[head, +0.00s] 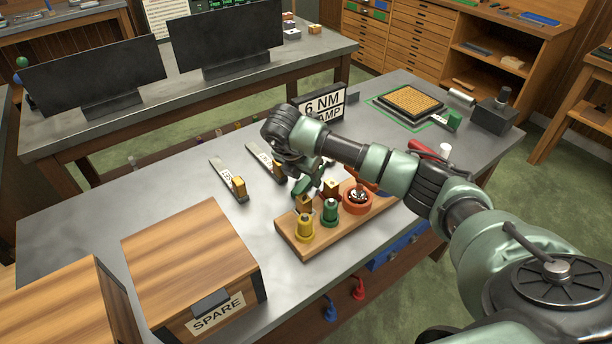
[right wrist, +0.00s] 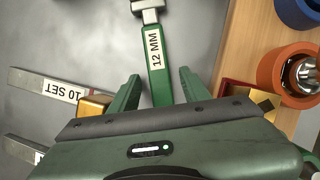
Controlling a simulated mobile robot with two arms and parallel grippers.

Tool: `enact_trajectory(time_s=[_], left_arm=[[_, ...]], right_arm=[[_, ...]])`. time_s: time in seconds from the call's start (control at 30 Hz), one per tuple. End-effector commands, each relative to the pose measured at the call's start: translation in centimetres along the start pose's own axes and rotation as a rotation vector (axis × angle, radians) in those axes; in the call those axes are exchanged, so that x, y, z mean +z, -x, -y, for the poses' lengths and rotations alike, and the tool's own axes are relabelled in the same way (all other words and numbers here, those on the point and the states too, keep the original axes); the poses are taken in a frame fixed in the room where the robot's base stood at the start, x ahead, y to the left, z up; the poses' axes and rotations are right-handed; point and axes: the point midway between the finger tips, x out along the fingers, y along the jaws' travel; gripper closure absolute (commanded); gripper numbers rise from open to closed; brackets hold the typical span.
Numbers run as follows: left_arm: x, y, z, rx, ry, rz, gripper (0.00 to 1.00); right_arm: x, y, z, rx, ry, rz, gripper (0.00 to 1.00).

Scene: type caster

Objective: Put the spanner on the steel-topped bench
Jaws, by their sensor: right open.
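A spanner (right wrist: 154,55) with a green handle labelled 12 MM and a metal head shows in the right wrist view over a grey bench top. My right gripper (right wrist: 158,88) is open, with one green finger on each side of the handle's lower end; I cannot tell whether they touch it. In the head view my right gripper (head: 305,188) is low over the near grey-topped bench (head: 165,192), beside a wooden block, and the spanner is mostly hidden by my arm. A second grey-topped bench (head: 205,88) stands behind with two monitors. My left gripper is not in view.
A wooden block (head: 290,238) holds yellow and green pieces and an orange cup (head: 357,197). Labelled metal strips (head: 228,178) lie left of my gripper. A SPARE box (head: 190,258) stands at front left. A 6 NM sign (head: 324,103) stands behind my arm.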

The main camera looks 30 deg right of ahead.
Motion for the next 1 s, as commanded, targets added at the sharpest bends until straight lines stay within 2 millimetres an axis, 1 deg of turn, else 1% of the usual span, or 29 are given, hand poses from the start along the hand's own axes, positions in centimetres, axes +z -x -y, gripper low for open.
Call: enact_trajectory(time_s=[0.1,0.13,0.27,0.5,0.6,0.7,0.83,1.0], left_arm=[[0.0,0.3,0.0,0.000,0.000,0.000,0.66],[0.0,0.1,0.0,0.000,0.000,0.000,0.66],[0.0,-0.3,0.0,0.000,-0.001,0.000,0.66],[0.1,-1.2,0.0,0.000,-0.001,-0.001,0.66],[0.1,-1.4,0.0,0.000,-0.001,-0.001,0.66],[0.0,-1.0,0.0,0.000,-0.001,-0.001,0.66],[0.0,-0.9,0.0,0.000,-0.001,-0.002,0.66],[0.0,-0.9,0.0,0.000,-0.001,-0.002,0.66]], right_arm=[[0.2,0.3,0.0,0.000,0.000,0.000,0.53],[0.1,0.4,-0.1,0.002,0.000,0.000,0.53],[0.1,2.2,-0.1,0.004,0.000,0.001,0.53],[0.1,7.4,-0.2,0.007,0.000,0.002,0.53],[0.1,9.3,-0.1,0.005,0.000,0.002,0.53],[0.2,11.0,-0.1,0.003,0.000,0.003,0.53],[0.1,11.9,-0.1,0.002,0.000,0.001,0.53],[0.1,12.2,0.0,-0.001,0.000,0.000,0.53]])
